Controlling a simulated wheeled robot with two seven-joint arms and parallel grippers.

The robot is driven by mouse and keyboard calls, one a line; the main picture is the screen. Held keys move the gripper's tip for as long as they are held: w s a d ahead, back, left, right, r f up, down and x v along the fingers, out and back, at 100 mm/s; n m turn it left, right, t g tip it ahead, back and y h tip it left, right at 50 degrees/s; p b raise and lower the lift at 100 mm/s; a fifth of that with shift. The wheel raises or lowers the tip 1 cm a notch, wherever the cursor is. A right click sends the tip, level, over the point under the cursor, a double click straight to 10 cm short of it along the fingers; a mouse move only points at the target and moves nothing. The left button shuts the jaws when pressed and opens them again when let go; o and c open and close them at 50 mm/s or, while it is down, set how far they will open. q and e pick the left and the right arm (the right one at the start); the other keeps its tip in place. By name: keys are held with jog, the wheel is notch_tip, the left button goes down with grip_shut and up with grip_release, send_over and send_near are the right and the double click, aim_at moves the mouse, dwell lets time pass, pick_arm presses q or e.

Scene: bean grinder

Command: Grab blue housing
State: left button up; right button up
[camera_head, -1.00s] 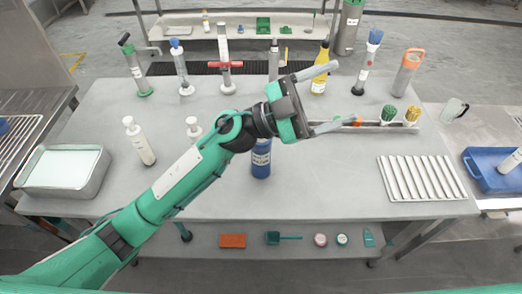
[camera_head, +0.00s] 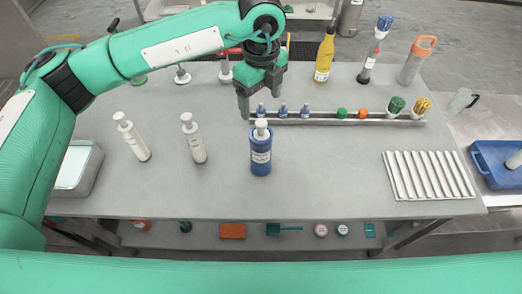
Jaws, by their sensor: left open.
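The blue housing (camera_head: 261,157) stands upright on the grey table, near its front middle. It is a bottle-shaped cylinder with a white label and a pale cap on top. My left gripper (camera_head: 259,102) comes in from the upper left and points down. Its two fingers are spread apart with nothing between them. In the picture they lie just above the housing's cap, apart from it. How far the fingers are above or behind the housing I cannot tell. My right gripper is not in view.
Two white bottles (camera_head: 194,138) stand left of the housing. Behind it runs a narrow rack (camera_head: 323,121) with several small bottles, caps and brushes. A ribbed white tray (camera_head: 428,175) lies to the right. A yellow bottle (camera_head: 325,57) stands at the back. The table front is clear.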

aim_at(261, 121)
pick_arm(q)
notch_tip(261, 121, down, 8)
jog(key=shift+s+r+p, duration=0.1)
jog(key=shift+r+p, duration=0.1)
jog(key=shift+p, duration=0.8)
notch_tip(261, 121, down, 4)
jog(key=p, duration=0.2)
jog(key=shift+s+f+p, duration=0.15)
jog(key=shift+f+p, duration=0.1)
jog(key=shift+p, duration=0.1)
jog(key=shift+f, duration=0.4)
jog(key=c, duration=1.5)
